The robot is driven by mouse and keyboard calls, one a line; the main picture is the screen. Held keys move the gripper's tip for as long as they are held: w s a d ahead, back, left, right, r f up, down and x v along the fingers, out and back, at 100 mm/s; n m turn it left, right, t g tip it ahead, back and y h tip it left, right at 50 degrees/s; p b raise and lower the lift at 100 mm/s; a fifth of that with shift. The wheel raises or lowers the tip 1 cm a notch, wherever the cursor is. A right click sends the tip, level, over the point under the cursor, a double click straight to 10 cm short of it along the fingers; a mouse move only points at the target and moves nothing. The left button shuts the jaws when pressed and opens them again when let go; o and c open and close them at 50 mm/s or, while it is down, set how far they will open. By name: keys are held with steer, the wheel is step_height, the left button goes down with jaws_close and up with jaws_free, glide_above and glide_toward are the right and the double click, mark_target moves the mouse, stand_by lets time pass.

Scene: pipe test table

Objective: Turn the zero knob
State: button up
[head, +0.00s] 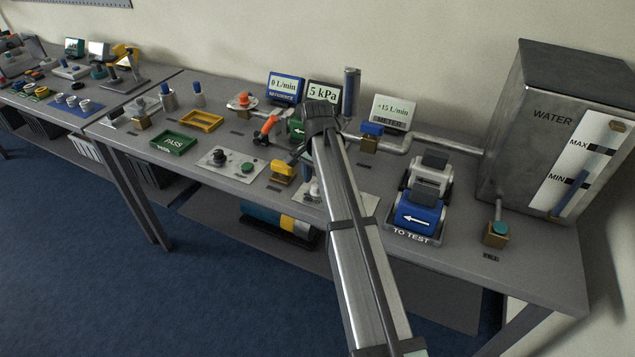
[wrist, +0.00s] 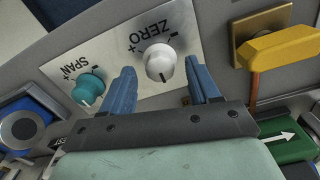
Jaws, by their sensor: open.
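The zero knob (wrist: 159,68) is a white round knob with a pointer mark, on a light plate (wrist: 205,30) lettered ZERO and SPAN in the wrist view. My gripper (wrist: 164,80) is open, with one blue finger on each side of the zero knob. Whether either finger touches it I cannot tell; gaps show on both sides. The teal span knob (wrist: 88,88) is on the same plate, outside the left finger.
A yellow valve handle (wrist: 280,48) is close to the right finger; the yellow valve also shows in the head view (head: 283,172). A green block with a white arrow (wrist: 290,142) is at the lower right. A blue device (wrist: 22,128) is at the left. A water tank (head: 540,130) stands at the table's right end.

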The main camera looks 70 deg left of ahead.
steer(key=shift+f, duration=0.75)
steer(key=c, duration=1)
